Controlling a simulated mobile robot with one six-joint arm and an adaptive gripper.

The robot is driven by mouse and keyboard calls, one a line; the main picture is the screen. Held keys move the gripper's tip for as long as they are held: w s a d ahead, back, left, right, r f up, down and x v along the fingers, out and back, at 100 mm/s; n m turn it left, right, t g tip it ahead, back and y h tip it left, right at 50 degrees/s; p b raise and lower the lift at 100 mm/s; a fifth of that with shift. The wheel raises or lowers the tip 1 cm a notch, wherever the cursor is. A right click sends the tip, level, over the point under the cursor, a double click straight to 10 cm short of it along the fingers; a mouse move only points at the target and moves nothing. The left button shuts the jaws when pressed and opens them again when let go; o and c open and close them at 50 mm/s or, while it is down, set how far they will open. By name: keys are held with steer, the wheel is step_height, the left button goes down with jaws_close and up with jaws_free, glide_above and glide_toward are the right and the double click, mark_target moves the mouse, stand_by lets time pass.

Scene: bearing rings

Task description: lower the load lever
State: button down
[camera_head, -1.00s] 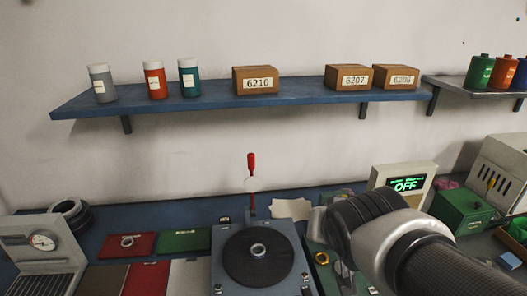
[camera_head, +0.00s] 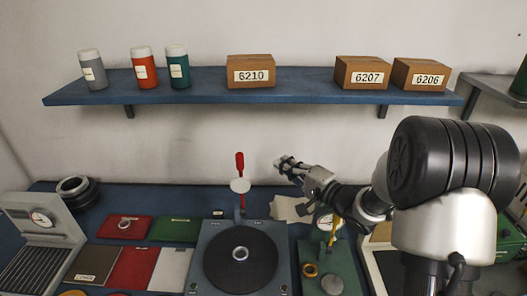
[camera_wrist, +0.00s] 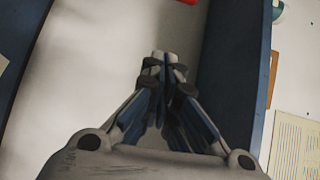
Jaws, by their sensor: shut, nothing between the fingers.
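The load lever has a red handle (camera_head: 239,163) and stands upright, with a white disc (camera_head: 240,185) below the handle. It rises from the back of a grey-blue machine (camera_head: 211,247) with a black round plate (camera_head: 240,258) and a small ring (camera_head: 240,253) at its centre. My gripper (camera_head: 284,164) is to the right of the red handle, at about its height in the picture, apart from it. Its fingers are together and empty, as the wrist view (camera_wrist: 163,62) shows. A red piece at the top edge of the wrist view is too cropped to identify.
A blue shelf (camera_head: 210,87) with bottles and labelled boxes hangs above. A green fixture (camera_head: 340,262) stands right of the machine. A red tray (camera_head: 123,228) and a green tray (camera_head: 175,230) lie left of it. Wall space around the handle is clear.

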steer(key=shift+s+f+y, duration=0.1)
steer(key=shift+y, duration=0.2)
steer(key=shift+a, duration=0.15)
steer(key=w+a+b, duration=0.3)
steer(key=w+a, duration=0.1)
steer(key=a, duration=0.4)
steer(key=shift+a+b, duration=0.25)
steer(key=shift+b, duration=0.1)
stand_by(0.4)
